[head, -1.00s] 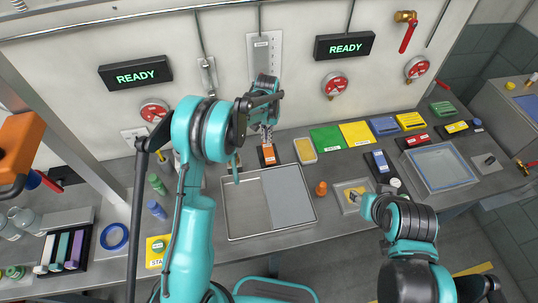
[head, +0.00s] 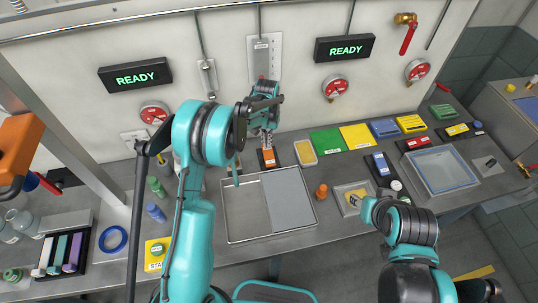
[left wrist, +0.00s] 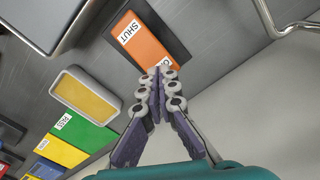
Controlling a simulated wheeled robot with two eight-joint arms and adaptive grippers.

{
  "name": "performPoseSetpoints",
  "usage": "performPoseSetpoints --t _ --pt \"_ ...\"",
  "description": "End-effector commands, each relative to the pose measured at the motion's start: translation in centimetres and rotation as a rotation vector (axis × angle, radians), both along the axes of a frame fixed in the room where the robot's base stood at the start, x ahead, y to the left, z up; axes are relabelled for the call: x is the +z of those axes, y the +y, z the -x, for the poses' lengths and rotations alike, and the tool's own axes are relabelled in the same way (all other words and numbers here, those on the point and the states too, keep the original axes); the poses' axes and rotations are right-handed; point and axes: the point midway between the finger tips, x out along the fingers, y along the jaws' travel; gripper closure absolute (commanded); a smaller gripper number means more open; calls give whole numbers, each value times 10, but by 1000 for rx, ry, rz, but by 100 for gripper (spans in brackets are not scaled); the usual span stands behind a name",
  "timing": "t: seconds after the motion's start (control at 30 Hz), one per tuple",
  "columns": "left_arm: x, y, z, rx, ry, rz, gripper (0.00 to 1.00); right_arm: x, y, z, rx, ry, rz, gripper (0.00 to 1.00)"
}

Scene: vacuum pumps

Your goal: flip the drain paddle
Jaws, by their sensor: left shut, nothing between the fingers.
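An orange paddle (head: 269,157) in a dark housing sits on the bench near the wall, behind the metal tray. In the left wrist view the orange paddle (left wrist: 145,47) carries a white SHUT label at one end. Another label at the end near my fingers is mostly hidden. My left gripper (head: 267,142) is over the wall-side end of the paddle. In the left wrist view the left gripper (left wrist: 160,72) has its fingertips together and empty, overlapping the paddle's edge; touch cannot be told. My right gripper (head: 358,201) is by a small clear tray; its fingers are unclear.
A metal tray (head: 232,205) lies in front. A yellow block (head: 306,152) and a green panel (head: 327,141) stand to the right. A blue rocker (head: 381,164) and a red one (head: 417,143) are farther right. A metal wall plate (head: 263,48) is behind the arm.

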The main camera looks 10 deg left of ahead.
Motion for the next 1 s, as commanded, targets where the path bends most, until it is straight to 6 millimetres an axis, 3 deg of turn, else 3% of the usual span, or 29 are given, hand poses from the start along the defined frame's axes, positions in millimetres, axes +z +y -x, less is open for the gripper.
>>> performPoseSetpoints --t 1.0 --pt "-8 0 0 0 0 0 100 -7 0 0 0 0 0 60"
